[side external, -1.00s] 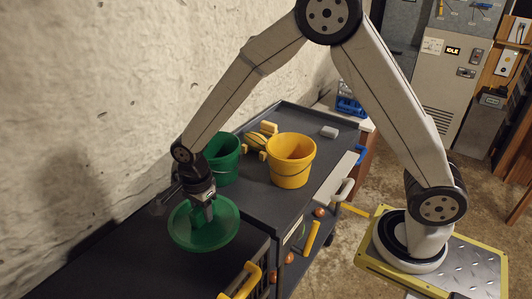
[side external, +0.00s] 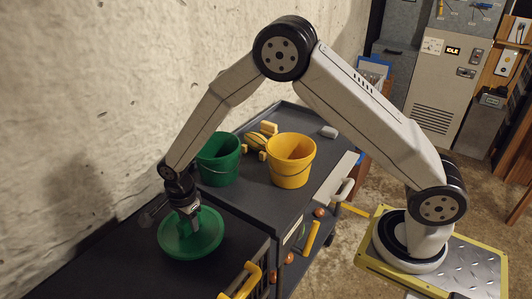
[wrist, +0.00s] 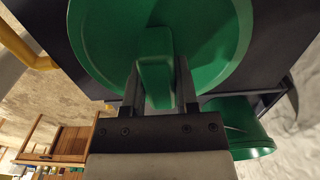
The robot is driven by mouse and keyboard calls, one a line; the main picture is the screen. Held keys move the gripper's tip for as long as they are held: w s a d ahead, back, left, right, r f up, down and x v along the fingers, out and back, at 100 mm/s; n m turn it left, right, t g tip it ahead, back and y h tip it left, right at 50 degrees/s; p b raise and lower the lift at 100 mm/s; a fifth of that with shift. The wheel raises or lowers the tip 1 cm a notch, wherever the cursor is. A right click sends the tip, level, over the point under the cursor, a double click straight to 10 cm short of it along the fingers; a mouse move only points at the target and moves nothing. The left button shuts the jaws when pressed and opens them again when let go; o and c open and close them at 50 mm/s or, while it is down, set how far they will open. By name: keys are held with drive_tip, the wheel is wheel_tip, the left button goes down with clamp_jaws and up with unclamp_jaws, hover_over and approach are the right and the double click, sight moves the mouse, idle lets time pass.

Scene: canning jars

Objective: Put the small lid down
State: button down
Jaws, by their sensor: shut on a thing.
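A round green lid (side external: 205,240) with a raised block handle is at the end of my gripper (side external: 189,209), flat side roughly level. In the wrist view my gripper (wrist: 157,92) is shut on the handle (wrist: 155,65) of the lid (wrist: 105,45), one finger on each side. The lid is low over the dark top of the near cart (side external: 115,262), left of the green bucket. I cannot tell whether its underside touches that top. It is the only lid in view.
An open green bucket (side external: 218,170) and an open yellow bucket (side external: 291,167) stand on the farther cart top. Yellow items (side external: 258,140) lie behind them. A rough wall runs along the left.

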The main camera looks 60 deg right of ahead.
drive_tip(key=shift+f, duration=1.5)
drive_tip(key=shift+f, duration=0.2)
drive_tip(key=shift+c, duration=1.8)
unclamp_jaws()
drive_tip(key=shift+r, duration=0.2)
drive_tip(key=shift+r, duration=6)
